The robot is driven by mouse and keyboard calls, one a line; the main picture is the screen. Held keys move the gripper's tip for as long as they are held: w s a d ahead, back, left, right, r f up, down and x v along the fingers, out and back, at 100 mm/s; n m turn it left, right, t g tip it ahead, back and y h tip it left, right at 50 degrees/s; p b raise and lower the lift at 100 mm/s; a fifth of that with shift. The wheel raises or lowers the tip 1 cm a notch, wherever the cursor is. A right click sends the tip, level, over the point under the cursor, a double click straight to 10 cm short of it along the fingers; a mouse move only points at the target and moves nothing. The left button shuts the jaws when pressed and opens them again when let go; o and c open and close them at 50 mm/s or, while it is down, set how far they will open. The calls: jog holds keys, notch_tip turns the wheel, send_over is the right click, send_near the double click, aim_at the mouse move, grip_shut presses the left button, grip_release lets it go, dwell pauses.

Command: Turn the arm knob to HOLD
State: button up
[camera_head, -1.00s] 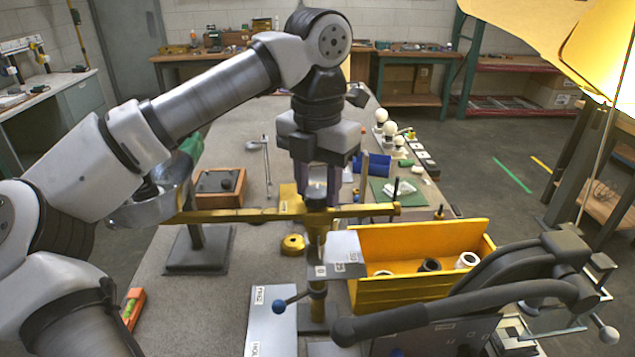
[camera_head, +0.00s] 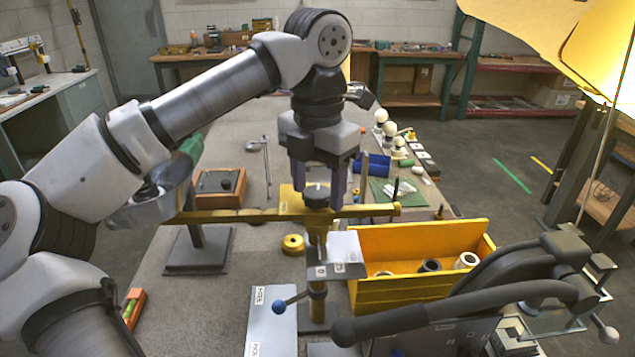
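A brass post (camera_head: 316,232) stands in the middle with a dark round knob (camera_head: 317,194) on top, where a yellow horizontal arm (camera_head: 250,215) crosses it. Lower on the post, a short lever ends in a blue ball (camera_head: 279,307). It points left over a grey plate (camera_head: 272,328) with a FREE label (camera_head: 260,297) at its far end and another label, partly cut off, at its near end. The ball is nearer the FREE label. My gripper (camera_head: 318,192) points down at the post top, its two purple-grey fingers apart on either side of the dark knob. Finger contact is not clear.
A yellow bin (camera_head: 420,288) with round parts stands right of the post. A black curved handle (camera_head: 450,312) crosses the front right.

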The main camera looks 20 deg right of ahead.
aim_at(318, 192)
jog(key=shift+r, duration=0.1)
notch_tip(318, 192, up, 14)
jog(key=p, duration=0.2)
jog(key=shift+f+p, duration=0.2)
jog(key=shift+p, duration=0.2)
dwell(0.4)
